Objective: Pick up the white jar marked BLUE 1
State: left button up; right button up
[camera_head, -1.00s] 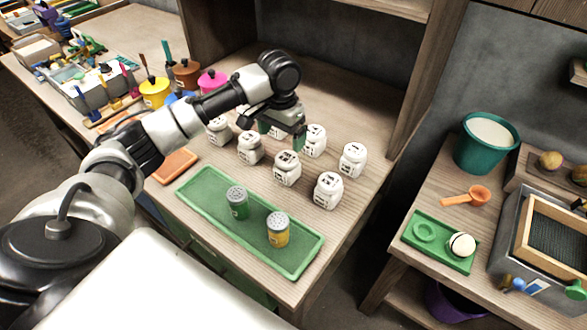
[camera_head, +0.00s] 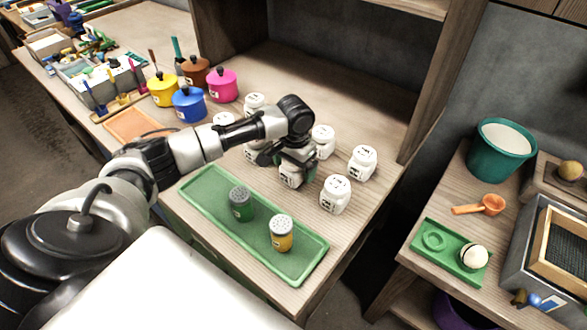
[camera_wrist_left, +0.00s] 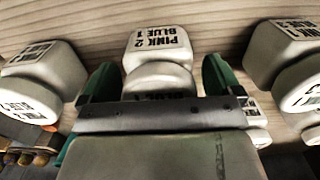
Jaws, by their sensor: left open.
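Several white jars stand in rows on the wooden worktop. In the head view that jar (camera_head: 291,180) shows below the gripper in the front row. My left gripper (camera_head: 292,160) is open, with one green finger on each side of the jar in the wrist view (camera_wrist_left: 155,78). I cannot tell whether the fingers touch it. My right gripper is not in view.
Neighbouring white jars stand close at left (camera_wrist_left: 42,75) and right (camera_wrist_left: 285,55). A green tray (camera_head: 205,202) with green (camera_head: 240,203) and yellow (camera_head: 281,233) shakers lies in front. Coloured pots (camera_head: 188,104) stand at the back left.

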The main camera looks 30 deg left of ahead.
pick_arm(q)
jog(key=shift+f, duration=0.5)
jog(key=c, duration=1.1)
jog(key=shift+r, duration=0.15)
